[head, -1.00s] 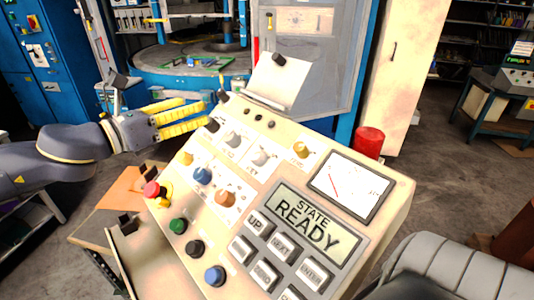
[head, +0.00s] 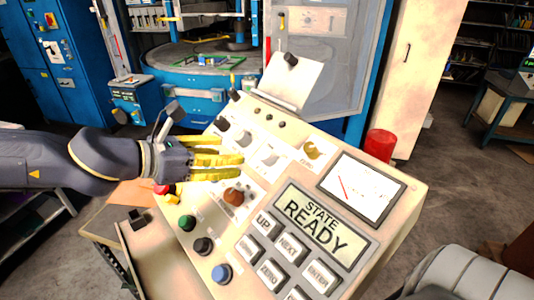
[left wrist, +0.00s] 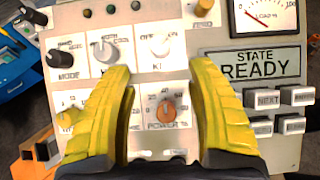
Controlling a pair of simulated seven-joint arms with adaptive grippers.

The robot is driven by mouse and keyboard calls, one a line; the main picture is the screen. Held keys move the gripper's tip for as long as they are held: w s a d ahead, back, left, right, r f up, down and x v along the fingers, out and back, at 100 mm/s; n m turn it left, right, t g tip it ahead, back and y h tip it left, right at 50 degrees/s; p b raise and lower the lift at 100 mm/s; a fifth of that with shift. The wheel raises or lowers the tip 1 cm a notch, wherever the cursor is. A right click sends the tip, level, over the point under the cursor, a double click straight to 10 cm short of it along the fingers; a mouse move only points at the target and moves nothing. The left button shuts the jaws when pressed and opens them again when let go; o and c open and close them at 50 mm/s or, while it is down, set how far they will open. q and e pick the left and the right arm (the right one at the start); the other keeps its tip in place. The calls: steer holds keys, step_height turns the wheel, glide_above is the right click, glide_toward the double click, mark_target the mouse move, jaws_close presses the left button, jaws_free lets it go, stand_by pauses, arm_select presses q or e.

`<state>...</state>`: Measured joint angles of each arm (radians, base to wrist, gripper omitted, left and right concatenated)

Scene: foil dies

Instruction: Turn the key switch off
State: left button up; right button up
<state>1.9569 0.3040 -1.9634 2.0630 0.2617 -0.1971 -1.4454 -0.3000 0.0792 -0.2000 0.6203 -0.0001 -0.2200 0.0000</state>
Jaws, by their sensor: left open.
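The console's sloping panel (head: 300,165) carries knobs, buttons and a screen reading "STATE READY". A pale grey knob with ON/OFF-type lettering, which looks like the key switch (left wrist: 162,46), shows in the left wrist view just beyond and between my fingertips. It also shows in the head view (head: 268,158), right of the fingertips. My left gripper (head: 236,158) is open, its yellow fingers apart and empty over the panel. The fingers (left wrist: 163,75) flank an orange power knob (left wrist: 166,110) in the left wrist view. The switch's exact setting is hard to read. My right gripper is not in view.
A grey knob (left wrist: 105,50) and a black mode knob (left wrist: 60,58) sit left of the switch. A yellow knob (head: 312,150) sits to its right. A meter (head: 362,187), a keypad and a red cylinder (head: 380,144) are farther right.

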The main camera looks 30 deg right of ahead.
mark_target(263, 154)
arm_select(q)
steer(key=x, duration=1.2)
steer(key=shift+d+f, duration=0.15)
steer(key=shift+d, duration=0.25)
steer(key=shift+c, duration=0.4)
steer(key=c, duration=1.1)
